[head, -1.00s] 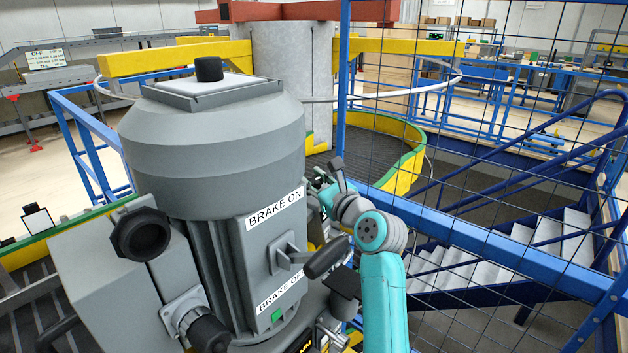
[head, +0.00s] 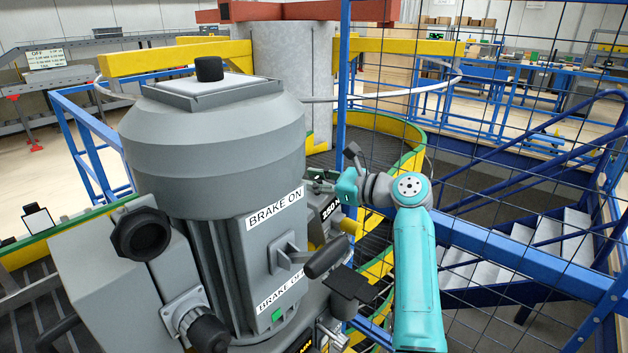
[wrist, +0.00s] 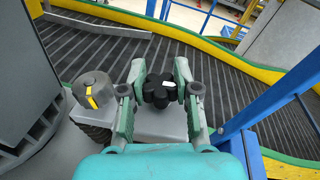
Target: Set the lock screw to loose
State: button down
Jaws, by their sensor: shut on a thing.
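In the wrist view a black lobed knob (wrist: 160,90) with a small white mark sits between the fingers of my gripper (wrist: 160,95). It looks like the lock screw. The fingers are shut on it from both sides, and it stands on a grey block. In the head view my gripper (head: 320,184) reaches in behind the right side of the grey motor housing (head: 215,150). The knob cannot be made out there. No loose or tight marking can be read.
A grey round knob with a yellow stripe (wrist: 92,90) stands close left of my gripper. A brake lever (head: 324,258) sticks out from the motor, under a "BRAKE ON" label (head: 274,208). A blue mesh fence (head: 480,240) stands close to my arm on the right.

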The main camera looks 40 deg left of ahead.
jog(key=shift+g, duration=0.3)
jog(key=c, duration=0.8)
grip_release()
jog(key=shift+d, duration=0.1)
jog(key=d, duration=0.4)
jog(key=d+r, duration=0.1)
jog(key=d, duration=0.2)
jog(key=shift+w, duration=0.4)
